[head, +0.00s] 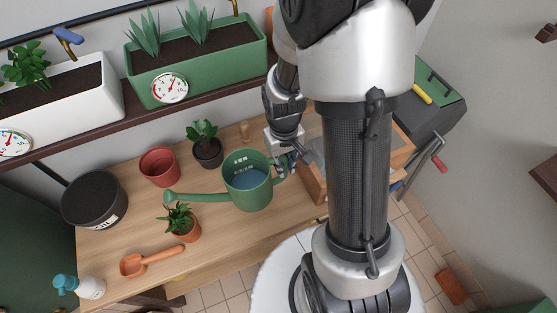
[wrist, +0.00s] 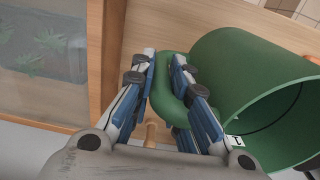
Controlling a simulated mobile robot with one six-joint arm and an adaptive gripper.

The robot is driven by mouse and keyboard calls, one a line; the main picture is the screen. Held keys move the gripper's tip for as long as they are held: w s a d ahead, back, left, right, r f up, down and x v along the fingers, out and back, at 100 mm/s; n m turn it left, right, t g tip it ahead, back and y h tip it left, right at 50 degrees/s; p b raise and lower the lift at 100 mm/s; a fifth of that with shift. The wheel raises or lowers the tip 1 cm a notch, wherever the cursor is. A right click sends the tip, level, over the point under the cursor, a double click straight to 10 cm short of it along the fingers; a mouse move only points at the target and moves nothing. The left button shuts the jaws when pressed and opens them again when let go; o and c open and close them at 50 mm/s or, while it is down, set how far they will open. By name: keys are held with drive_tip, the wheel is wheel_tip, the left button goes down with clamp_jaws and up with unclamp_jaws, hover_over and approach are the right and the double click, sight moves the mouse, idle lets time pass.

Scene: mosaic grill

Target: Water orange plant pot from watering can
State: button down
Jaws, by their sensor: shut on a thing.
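The green watering can (head: 247,193) has water inside and its spout points left in the head view. It also shows in the wrist view (wrist: 225,75), at the right. My gripper (head: 287,165) is shut on the can's handle; in the wrist view my gripper (wrist: 163,65) has its fingers on both sides of the handle. The orange plant pot (head: 187,230) with a leafy plant stands on the wooden table (head: 225,238), just below the spout in the picture. I cannot tell whether the can is resting on the table or lifted.
An orange trowel (head: 150,261) and a spray bottle (head: 80,286) are at the front left. A wooden-framed box (head: 313,180) is right of the can.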

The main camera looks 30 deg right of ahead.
sight(283, 157)
drive_tip(key=shift+w+d+r+h+b, duration=0.1)
drive_tip(key=shift+w+r+h+b, duration=0.05)
drive_tip(key=shift+r+h+b, duration=0.85)
drive_tip(key=shift+a+r+h+b, duration=0.2)
drive_tip(key=shift+r+h+b, duration=0.2)
drive_tip(key=shift+r+b, duration=0.35)
drive_tip(key=shift+d, duration=0.1)
drive_tip(key=shift+a+r+h+b, duration=0.3)
drive_tip(key=shift+h+b, duration=0.1)
drive_tip(key=shift+b, duration=0.25)
drive_tip(key=shift+a+r+h, duration=0.15)
drive_tip(key=shift+r+h, duration=0.15)
drive_tip(key=shift+r, duration=0.05)
